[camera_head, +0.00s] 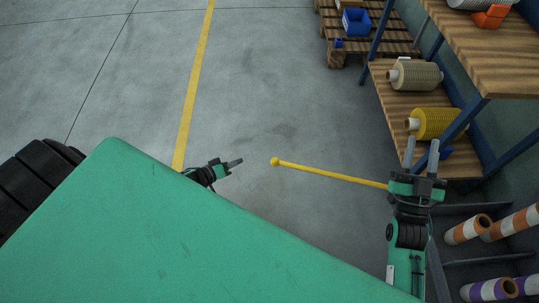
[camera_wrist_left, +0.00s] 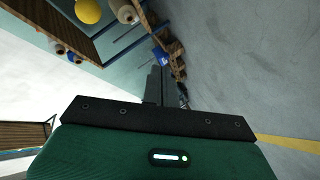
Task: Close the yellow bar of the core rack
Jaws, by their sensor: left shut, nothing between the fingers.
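The yellow bar (camera_head: 330,173) with a round knob at its free end sticks out to the left from the core rack (camera_head: 470,210), over open floor. Its right end passes behind my right gripper (camera_head: 422,150), so the joint is hidden. That gripper is open, fingers apart and pointing up the picture, with nothing seen between them. My left gripper (camera_head: 238,162) is shut and empty, a short way left of the knob and apart from it.
The rack holds striped cores (camera_head: 467,229) at the lower right. A shelf (camera_head: 400,98) above it carries a beige roll (camera_head: 415,74) and a yellow roll (camera_head: 436,123). A pallet (camera_head: 395,40) with a blue bin (camera_head: 356,21) stands at the back. Floor beyond the bar is clear.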

